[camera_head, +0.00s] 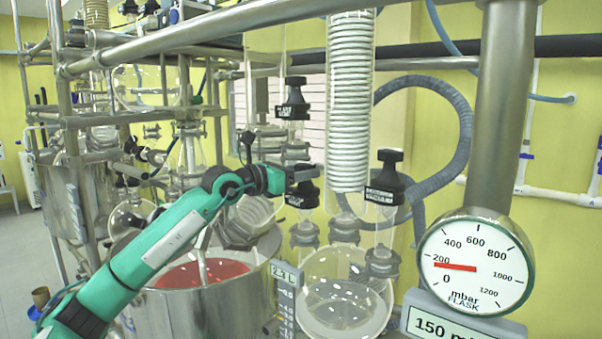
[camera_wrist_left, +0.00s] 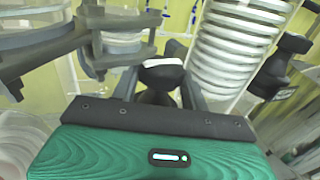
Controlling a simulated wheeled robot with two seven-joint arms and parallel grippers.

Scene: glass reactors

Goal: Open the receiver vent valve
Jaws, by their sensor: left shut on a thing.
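Three black valve knobs with pale labels show in the head view: an upper one (camera_head: 292,102), a middle one (camera_head: 303,197) and a right one (camera_head: 386,182). The labels are too small to read, so I cannot tell by name which is the receiver vent valve. My left gripper (camera_head: 306,174) reaches in from the left and is shut on the middle knob, above the glass receiver flask (camera_head: 343,312). In the left wrist view the gripper's dark fingers (camera_wrist_left: 160,84) stand on both sides of that knob (camera_wrist_left: 162,72). My right gripper is not in view.
A white coiled condenser (camera_head: 350,100) stands just right of the gripper. A steel vessel (camera_head: 190,312) with red liquid lies below my left arm. A steel rail (camera_head: 200,32) crosses above.

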